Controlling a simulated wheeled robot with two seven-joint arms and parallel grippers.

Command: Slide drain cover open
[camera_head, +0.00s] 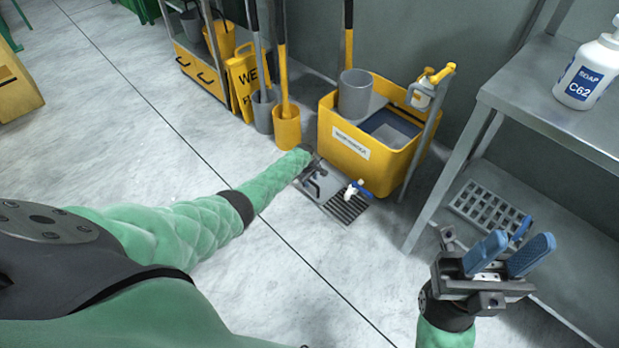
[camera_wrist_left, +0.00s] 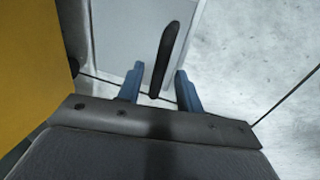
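The drain cover is a flat light-grey plate (camera_wrist_left: 115,35) with a dark upright handle (camera_wrist_left: 165,60) in the left wrist view. In the head view the drain (camera_head: 347,208) lies on the floor in front of the yellow bucket, its slotted grate visible. My left gripper (camera_wrist_left: 159,72) is open, with the handle appearing between its two blue fingers and gaps on both sides. Whether it touches is unclear. In the head view the left gripper is mostly hidden beside the cover. My right gripper (camera_head: 508,254) is open and empty, beside the metal shelf.
A yellow mop bucket (camera_head: 360,150) stands right behind the drain. A smaller yellow pot (camera_head: 287,130) and a grey pot stand left of it. A metal shelf (camera_head: 560,120) with a soap bottle (camera_head: 588,75) is at right. The floor in front is clear.

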